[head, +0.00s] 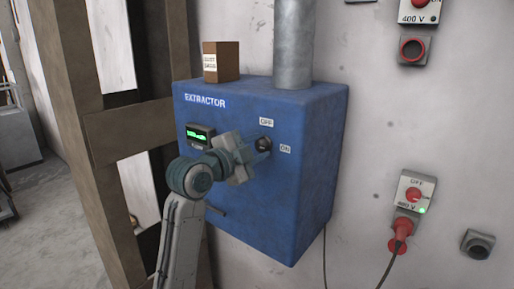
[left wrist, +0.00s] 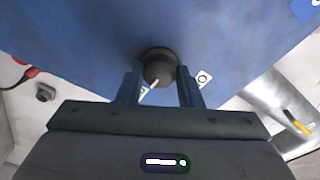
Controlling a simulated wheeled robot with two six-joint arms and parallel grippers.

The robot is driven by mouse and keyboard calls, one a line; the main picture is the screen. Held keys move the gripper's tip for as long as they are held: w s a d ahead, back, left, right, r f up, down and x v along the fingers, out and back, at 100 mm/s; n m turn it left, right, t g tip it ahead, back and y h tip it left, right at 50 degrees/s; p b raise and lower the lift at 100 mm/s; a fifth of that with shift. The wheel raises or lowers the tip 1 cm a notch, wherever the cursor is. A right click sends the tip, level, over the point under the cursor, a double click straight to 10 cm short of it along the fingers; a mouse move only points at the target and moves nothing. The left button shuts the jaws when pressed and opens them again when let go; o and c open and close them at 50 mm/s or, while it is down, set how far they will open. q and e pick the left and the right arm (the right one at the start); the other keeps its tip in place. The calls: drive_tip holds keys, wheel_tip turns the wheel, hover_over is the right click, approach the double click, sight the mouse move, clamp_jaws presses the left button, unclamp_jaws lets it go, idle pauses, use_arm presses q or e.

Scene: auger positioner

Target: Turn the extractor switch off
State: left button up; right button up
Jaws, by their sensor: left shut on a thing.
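The blue extractor box (head: 290,215) hangs on the wall, with an EXTRACTOR label on its front. Its switch is a dark round knob (head: 265,145), with an OFF label above it and an ON label to its lower right. My left gripper (head: 259,146) reaches the knob from the left. In the left wrist view the knob (left wrist: 159,66) sits between the two fingers of my left gripper (left wrist: 160,80), which are shut on it. A pale pointer line shows on the knob, directed to the lower left in that view. My right gripper is not in view.
A brown box (head: 221,62) stands on top of the extractor beside a grey pipe (head: 293,45). A lit green display (head: 199,136) is left of the knob. Wall sockets with a red plug (head: 402,230) are at right. A wooden frame (head: 125,150) stands close on the left.

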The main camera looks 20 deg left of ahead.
use_arm(q)
drive_tip(key=n+p, duration=0.2)
drive_tip(key=n, duration=0.4)
drive_tip(key=n+p, duration=0.2)
drive_tip(key=n, duration=0.1)
drive_tip(key=shift+r+n+t, duration=0.1)
drive_tip(key=shift+n+t, duration=0.2)
drive_tip(key=shift+t, duration=0.1)
drive_tip(key=n+p, duration=0.3)
drive_tip(key=n, duration=0.1)
drive_tip(key=shift+n+y, duration=0.3)
drive_tip(key=shift+n, duration=0.1)
drive_tip(key=shift+a+n+p, duration=0.1)
drive_tip(key=shift+n+p, duration=1.4)
drive_tip(key=shift+n, duration=0.7)
drive_tip(key=shift+t, duration=0.3)
drive_tip(key=o, duration=0.9)
drive_tip(key=shift+w, duration=0.1)
